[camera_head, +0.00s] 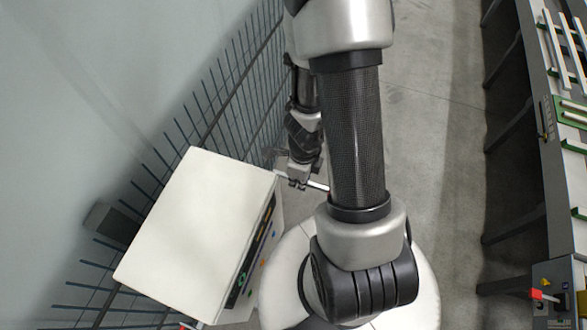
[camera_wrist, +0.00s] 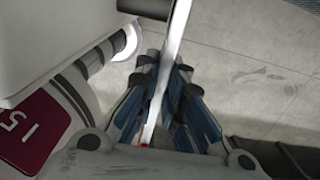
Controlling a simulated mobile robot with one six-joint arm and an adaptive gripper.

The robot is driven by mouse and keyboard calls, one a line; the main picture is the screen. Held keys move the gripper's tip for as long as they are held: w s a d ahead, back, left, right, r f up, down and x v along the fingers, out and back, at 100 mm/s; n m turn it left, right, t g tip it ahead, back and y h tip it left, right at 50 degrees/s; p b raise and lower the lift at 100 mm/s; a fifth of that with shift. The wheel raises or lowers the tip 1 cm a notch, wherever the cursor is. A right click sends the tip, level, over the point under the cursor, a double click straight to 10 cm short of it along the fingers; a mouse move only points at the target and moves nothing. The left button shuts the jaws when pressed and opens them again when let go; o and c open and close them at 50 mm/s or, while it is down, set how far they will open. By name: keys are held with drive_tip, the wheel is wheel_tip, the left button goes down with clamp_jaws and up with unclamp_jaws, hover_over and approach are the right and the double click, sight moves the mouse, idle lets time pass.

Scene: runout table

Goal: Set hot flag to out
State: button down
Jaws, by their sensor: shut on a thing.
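My gripper (camera_head: 298,178) is beside the right side of the white cabinet, partly behind my arm. In the wrist view its dark blue fingers (camera_wrist: 168,98) are shut on a slim pale bar (camera_wrist: 172,62). The bar runs from the top edge down between the fingers, with a small red spot at its lower end. In the head view a short bright length of the bar (camera_head: 318,186) shows right of the gripper. I cannot tell whether this bar is the hot flag; no marking on it is readable.
The white cabinet (camera_head: 195,232) has a dark panel (camera_head: 258,247) with coloured buttons facing my base. Dark racks of bars (camera_head: 232,90) line the wall behind it. The long runout table (camera_head: 545,150) stands at the right, with a red-topped control box (camera_head: 541,294) near its lower end. Floor between is clear.

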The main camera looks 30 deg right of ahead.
idle(0.3)
drive_tip(key=c, duration=1.7)
unclamp_jaws()
